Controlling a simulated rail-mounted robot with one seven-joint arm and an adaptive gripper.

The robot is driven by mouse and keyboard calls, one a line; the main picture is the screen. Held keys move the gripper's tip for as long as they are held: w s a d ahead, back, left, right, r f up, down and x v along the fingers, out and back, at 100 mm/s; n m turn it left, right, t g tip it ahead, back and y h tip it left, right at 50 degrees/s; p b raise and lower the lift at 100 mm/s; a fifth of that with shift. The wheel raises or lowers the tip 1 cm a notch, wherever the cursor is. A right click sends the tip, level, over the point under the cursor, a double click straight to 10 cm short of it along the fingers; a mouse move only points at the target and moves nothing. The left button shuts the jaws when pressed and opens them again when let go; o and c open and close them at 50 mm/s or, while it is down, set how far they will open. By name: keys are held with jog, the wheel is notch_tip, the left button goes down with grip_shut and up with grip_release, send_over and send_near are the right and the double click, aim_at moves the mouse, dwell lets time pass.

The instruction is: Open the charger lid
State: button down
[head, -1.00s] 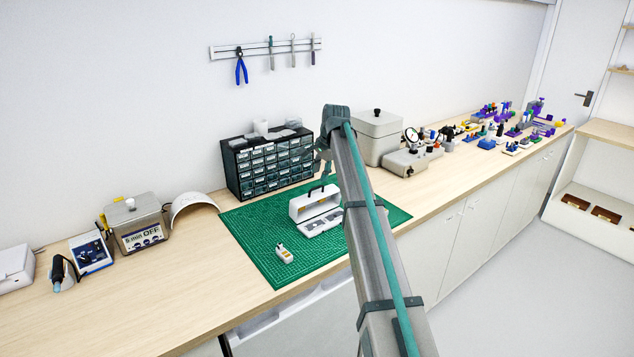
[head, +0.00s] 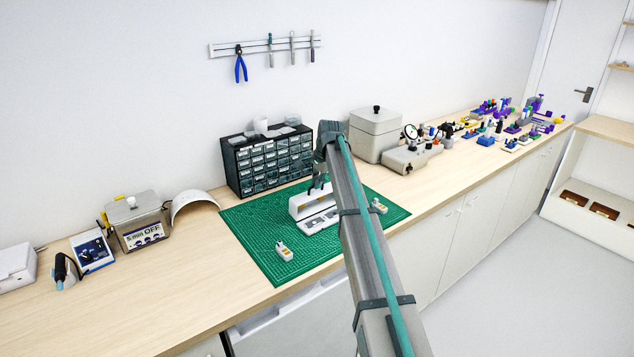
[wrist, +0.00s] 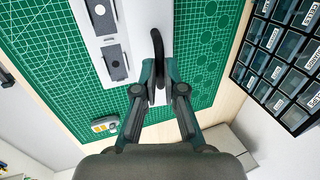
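The white case (head: 308,208), likely the charger, rests on the green mat in the head view. Its raised rear part has a black handle (wrist: 156,46) on top. A lower front tray holds dark pads (wrist: 116,62). My gripper (head: 318,184) is at the rear part, seen partly behind my arm. In the wrist view my gripper (wrist: 160,66) has its two fingertips on either side of the handle, close to it. I cannot tell whether they press on it.
The green cutting mat (head: 262,228) has a small white device (head: 284,250) front left and another (head: 378,206) at the right. A dark drawer cabinet (head: 268,160) stands behind. A grey lidded box (head: 375,137) is back right. The mat's front left is mostly clear.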

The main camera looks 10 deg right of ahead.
aim_at(317, 194)
jog(key=shift+w, duration=0.1)
dwell(0.3)
jog(key=shift+w+a+r+g+p, duration=0.15)
jog(key=shift+w+a+g+p, duration=0.05)
jog(key=shift+w+g+p, duration=0.15)
jog(key=shift+w+a+f+g+h, duration=0.1)
jog(key=shift+w+a+g+h, duration=0.1)
jog(key=shift+w, duration=0.25)
jog(key=shift+w+a+f+g+h, duration=0.1)
jog(key=shift+w+a+g+h, duration=0.1)
jog(key=shift+w, duration=0.2)
jog(key=c, duration=1.7)
grip_release()
jog(key=shift+s+f, duration=0.15)
jog(key=shift+s, duration=0.15)
jog(key=o, duration=0.5)
jog(key=shift+c, duration=0.2)
jog(key=shift+d, duration=0.1)
notch_tip(317, 194, up, 12)
jog(key=s+d, duration=0.1)
jog(key=s, duration=0.1)
jog(key=shift+s, duration=0.1)
